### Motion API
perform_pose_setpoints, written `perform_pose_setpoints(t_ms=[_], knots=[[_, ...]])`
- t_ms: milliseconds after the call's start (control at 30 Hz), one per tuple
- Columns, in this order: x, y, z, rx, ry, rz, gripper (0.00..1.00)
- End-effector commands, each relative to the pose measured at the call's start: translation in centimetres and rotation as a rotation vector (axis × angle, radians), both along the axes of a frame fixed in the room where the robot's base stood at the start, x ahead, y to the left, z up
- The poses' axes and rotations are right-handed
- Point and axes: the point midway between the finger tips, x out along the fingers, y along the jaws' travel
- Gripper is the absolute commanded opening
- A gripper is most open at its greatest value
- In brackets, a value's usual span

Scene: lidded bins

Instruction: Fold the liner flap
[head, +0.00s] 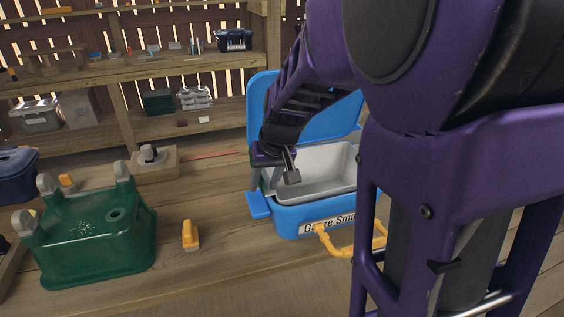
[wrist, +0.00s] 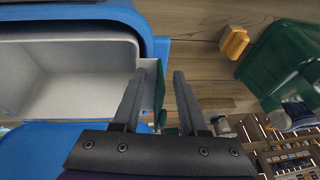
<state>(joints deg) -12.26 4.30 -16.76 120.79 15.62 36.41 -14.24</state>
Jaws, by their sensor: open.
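A blue bin (head: 285,219) stands on the wooden surface with its blue lid (head: 325,118) open behind it. A grey liner (head: 326,173) fills it, and it also shows in the wrist view (wrist: 70,75). A pale upright panel that looks like the liner flap (wrist: 152,72) is at the bin's side in the wrist view. My gripper (head: 289,172) is over the bin's left side in the head view. In the wrist view its fingers (wrist: 160,74) are apart, with the panel's edge appearing between them, nearer the left finger. I cannot tell whether they touch.
A green upturned crate (head: 95,235) and a small yellow piece (head: 190,236) are to the left. A yellow handle (head: 352,243) is on the bin's front. Shelves (head: 205,55) stand behind. The surface between crate and bin is mostly free. My arm hides the right.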

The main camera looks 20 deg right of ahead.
Motion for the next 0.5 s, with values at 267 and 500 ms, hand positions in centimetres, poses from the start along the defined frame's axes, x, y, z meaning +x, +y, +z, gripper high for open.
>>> perform_pose_setpoints(t_ms=[267, 500], knots=[[0.00, 0.00, -0.38, 0.000, 0.000, 0.000, 0.42], [-0.01, -0.01, -0.68, 0.000, 0.000, 0.000, 0.42]])
